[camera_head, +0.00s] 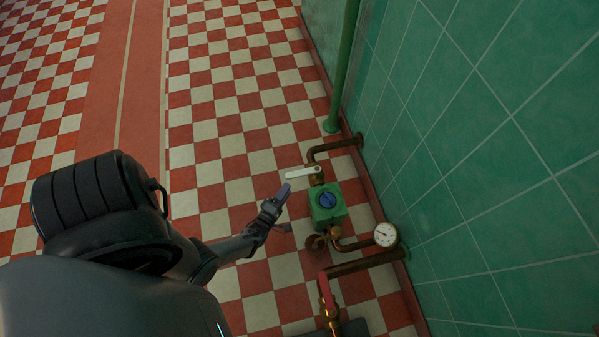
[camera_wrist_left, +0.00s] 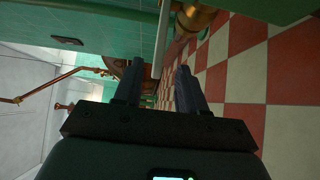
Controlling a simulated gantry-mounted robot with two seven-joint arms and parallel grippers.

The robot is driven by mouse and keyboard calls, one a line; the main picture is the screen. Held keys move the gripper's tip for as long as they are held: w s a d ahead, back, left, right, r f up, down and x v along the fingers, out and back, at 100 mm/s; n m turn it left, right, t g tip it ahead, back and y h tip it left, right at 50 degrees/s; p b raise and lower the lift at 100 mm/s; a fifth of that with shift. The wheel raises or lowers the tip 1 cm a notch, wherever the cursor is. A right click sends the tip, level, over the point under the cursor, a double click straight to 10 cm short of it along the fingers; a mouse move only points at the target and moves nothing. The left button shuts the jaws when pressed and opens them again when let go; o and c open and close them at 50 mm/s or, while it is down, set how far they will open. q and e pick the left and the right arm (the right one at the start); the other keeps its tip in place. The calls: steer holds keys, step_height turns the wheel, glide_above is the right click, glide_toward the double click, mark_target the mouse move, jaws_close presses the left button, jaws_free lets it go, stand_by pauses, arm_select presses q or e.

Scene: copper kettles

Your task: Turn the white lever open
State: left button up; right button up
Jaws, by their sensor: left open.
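The white lever (camera_head: 302,172) sits on a brass valve on the copper pipework, beside the green wall, its long arm pointing left. My left gripper (camera_head: 284,210) is open, just below and left of the lever in the head view. In the left wrist view, the lever shows edge-on as a pale bar (camera_wrist_left: 162,38) running down between the two open fingers (camera_wrist_left: 159,66). I cannot tell how deep it sits between them, and no contact is clear. My right gripper is not in view.
A green box with a blue knob (camera_head: 328,202) sits just below the lever. A pressure gauge (camera_head: 386,234) and a red lever (camera_head: 326,290) are lower down the pipes. A green vertical pipe (camera_head: 344,65) rises behind. The checkered floor (camera_head: 225,110) on the left is clear.

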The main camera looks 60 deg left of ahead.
mark_target(293, 178)
arm_select(q)
steer(key=b+x, duration=0.2)
steer(key=x, duration=0.6)
steer(key=shift+w+a, duration=0.1)
steer(key=shift+a, duration=0.1)
steer(key=shift+w+a+b, duration=0.15)
steer(key=shift+a+b, duration=0.05)
steer(key=shift+b, duration=0.1)
jaws_close()
